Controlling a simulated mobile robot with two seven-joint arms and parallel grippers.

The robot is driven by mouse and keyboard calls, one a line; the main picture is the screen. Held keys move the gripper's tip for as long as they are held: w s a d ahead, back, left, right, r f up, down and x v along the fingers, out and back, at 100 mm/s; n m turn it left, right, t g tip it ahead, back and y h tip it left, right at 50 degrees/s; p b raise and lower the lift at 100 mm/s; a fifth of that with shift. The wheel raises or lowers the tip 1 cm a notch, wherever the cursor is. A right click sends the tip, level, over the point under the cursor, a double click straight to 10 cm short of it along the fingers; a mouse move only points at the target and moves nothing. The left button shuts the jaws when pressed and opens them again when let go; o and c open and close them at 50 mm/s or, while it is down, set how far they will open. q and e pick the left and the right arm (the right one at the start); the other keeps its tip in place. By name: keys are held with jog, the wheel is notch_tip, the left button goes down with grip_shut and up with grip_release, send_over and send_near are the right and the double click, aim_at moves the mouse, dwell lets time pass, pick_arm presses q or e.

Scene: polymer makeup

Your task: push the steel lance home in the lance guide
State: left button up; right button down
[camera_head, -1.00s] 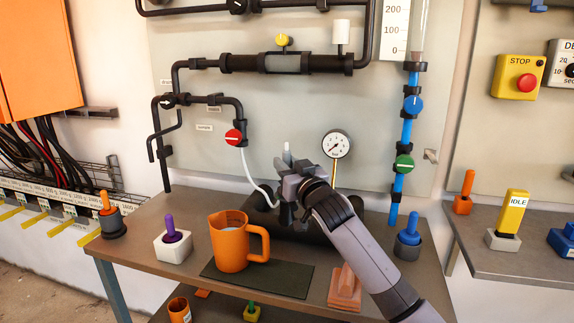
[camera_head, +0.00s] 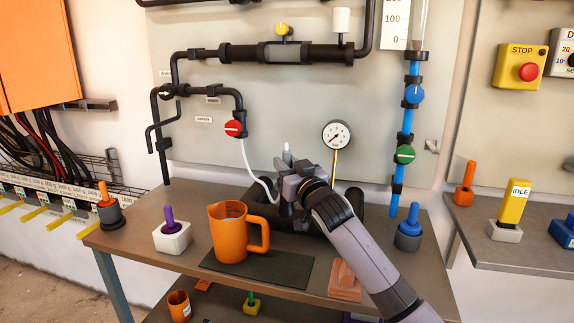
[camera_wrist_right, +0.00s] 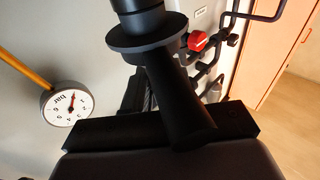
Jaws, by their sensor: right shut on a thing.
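My right gripper (camera_head: 286,207) is shut at the back middle of the table, in front of the black pipework. A pale upright piece (camera_head: 287,153), which looks like part of the steel lance, stands just above and behind the gripper. In the right wrist view a dark flanged cylinder (camera_wrist_right: 145,40) with a tapering lower part runs down to my gripper's dark jaw bar. I cannot tell whether this cylinder is the lance's grip or the lance guide. My gripper and arm hide the lower lance and guide, so its depth cannot be seen. My left gripper is not in view.
A pressure gauge (camera_head: 336,134) stands right of the gripper. A white hose (camera_head: 250,167) curves in from the left. An orange jug (camera_head: 230,235) stands on a dark mat (camera_head: 285,278) in front. Blue-banded pipe (camera_head: 407,125) and a blue-handled tool (camera_head: 411,220) are at right.

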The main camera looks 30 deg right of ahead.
jog(key=shift+f, duration=0.2)
jog(key=c, duration=0.8)
grip_release()
jog(key=shift+c, duration=0.2)
jog(key=shift+s+a+f, duration=0.1)
jog(key=shift+s+f, duration=0.05)
jog(key=shift+s, duration=0.25)
jog(key=s, duration=0.6)
jog(key=shift+s+a+f, duration=0.15)
jog(key=shift+a+f, duration=0.05)
jog(key=shift+a, duration=0.25)
